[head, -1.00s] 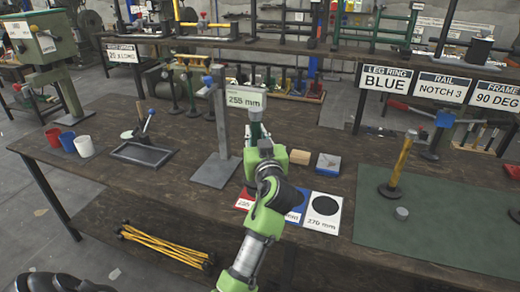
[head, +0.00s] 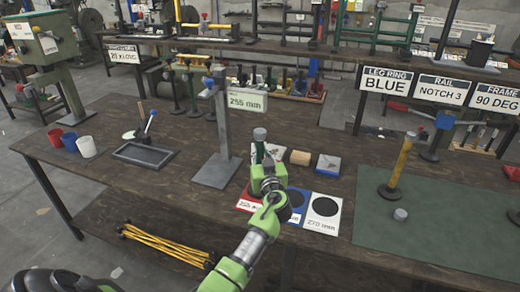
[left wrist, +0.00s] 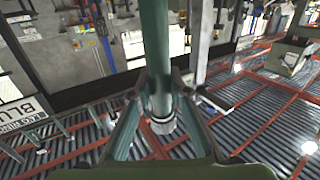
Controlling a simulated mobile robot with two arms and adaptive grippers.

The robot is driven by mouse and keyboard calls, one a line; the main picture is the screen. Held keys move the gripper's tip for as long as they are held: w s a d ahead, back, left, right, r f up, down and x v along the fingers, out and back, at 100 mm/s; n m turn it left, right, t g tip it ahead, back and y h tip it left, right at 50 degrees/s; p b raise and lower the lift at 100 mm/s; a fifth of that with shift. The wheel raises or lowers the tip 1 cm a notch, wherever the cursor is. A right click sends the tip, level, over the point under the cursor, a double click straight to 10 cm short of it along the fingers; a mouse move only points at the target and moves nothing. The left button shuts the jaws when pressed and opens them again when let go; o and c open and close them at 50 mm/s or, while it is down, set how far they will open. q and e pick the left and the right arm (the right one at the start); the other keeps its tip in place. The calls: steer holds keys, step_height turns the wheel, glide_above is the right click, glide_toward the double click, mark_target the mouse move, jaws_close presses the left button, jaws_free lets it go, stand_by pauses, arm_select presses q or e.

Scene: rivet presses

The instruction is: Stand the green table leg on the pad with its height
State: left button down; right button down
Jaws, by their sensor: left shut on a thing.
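The green table leg (head: 259,150) is upright with a grey cap on top, in my left gripper (head: 267,180), over the pads. The left wrist view shows the green shaft (left wrist: 155,45) between the shut fingers (left wrist: 160,100). The leg's lower end is hidden in the head view. The height gauge (head: 222,125) stands just left of it, its sign (head: 248,101) reading 255 mm. The red pad (head: 245,203), blue pad (head: 296,212) and white pad (head: 332,224) lie in a row. My arm partly covers the red and blue pads; their labels are unclear. My right gripper is not in view.
A wooden block (head: 300,157) and a blue-and-white box (head: 327,164) sit behind the pads. A green mat (head: 440,235) at the right carries a yellow leg (head: 400,165). A black tray (head: 146,155) and cups (head: 70,142) are at the left. Yellow rods (head: 165,245) lie below.

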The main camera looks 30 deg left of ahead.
arm_select(q)
steer(key=shift+r, duration=0.1)
steer(key=shift+f+b, duration=0.2)
steer(key=shift+b, duration=0.1)
steer(key=c, duration=1.9)
jaws_free()
steer(key=shift+r, duration=0.1)
